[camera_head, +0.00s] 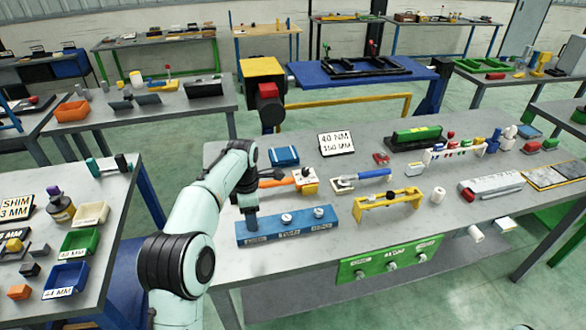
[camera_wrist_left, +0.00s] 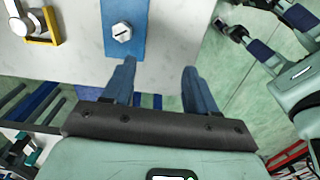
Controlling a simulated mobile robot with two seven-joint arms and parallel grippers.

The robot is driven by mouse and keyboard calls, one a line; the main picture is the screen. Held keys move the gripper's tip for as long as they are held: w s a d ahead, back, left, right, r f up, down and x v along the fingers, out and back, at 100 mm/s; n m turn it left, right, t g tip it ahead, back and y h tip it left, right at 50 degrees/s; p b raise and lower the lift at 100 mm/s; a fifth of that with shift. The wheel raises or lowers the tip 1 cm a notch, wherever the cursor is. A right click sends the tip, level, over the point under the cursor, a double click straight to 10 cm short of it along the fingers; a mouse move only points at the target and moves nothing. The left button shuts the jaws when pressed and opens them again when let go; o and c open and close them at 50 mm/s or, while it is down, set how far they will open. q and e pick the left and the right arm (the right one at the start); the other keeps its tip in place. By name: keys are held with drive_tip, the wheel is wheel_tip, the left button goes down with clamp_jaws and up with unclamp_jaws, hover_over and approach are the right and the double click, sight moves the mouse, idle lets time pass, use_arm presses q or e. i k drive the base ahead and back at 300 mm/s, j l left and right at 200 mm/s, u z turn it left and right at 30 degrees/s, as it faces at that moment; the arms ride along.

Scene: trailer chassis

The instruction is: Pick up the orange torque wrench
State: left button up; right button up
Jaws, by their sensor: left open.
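The orange torque wrench (camera_head: 272,183) lies on the grey middle bench, its orange handle to the left. Its right end is at a small yellow-and-white block (camera_head: 308,186). Part of its left side is close behind my left arm. My left gripper (camera_head: 251,222) points down at the left end of the blue bolt block (camera_head: 290,226), nearer to me than the wrench. In the left wrist view my left gripper (camera_wrist_left: 161,78) has its two fingers apart with nothing between them. The blue block (camera_wrist_left: 123,12) with a bolt shows past one finger. The wrench is not recognisable there. My right gripper does not show.
The left bench (camera_head: 105,230) holds bins. A green panel (camera_head: 390,262) is on the bench's front.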

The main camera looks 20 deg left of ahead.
sight(297, 178)
drive_tip(key=i, duration=0.95)
